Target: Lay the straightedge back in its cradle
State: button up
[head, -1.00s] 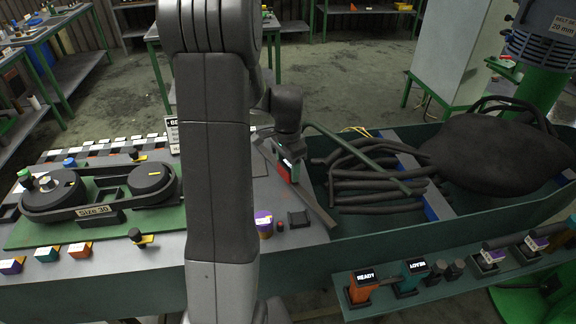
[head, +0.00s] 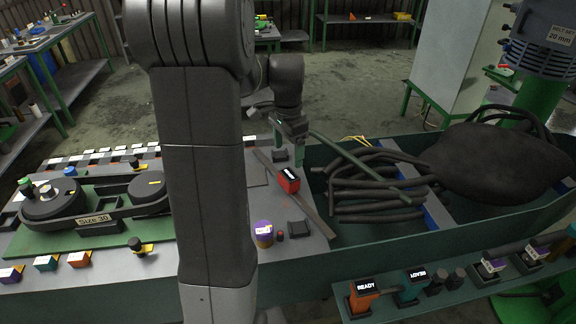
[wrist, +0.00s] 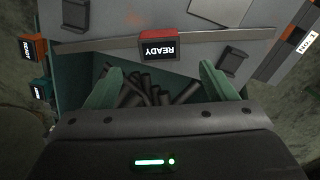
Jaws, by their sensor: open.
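The straightedge (head: 318,215) is a long thin grey-brown bar lying on the grey bench top near its right edge. A red block marked READY (head: 289,181) sits at its middle and also shows in the wrist view (wrist: 169,47). Two dark brackets, apparently the cradle, are on the bench, one near (head: 299,229) and one far (head: 281,155). In the wrist view the bar runs between the near bracket (wrist: 74,15) and the far bracket (wrist: 232,62), apart from both. My gripper (wrist: 160,87) is open and empty, clear of the red block, towards the green-walled tray.
The tray (head: 352,252) on the right holds several dark hoses and a dark bulky sack. A belt assembly marked Size 30 (head: 92,219) is on the left.

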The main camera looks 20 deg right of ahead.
aim_at(288, 175)
notch_tip(288, 175, up, 4)
jog(key=shift+f, duration=0.25)
notch_tip(288, 175, down, 14)
jog(key=shift+r, duration=0.6)
dwell(0.5)
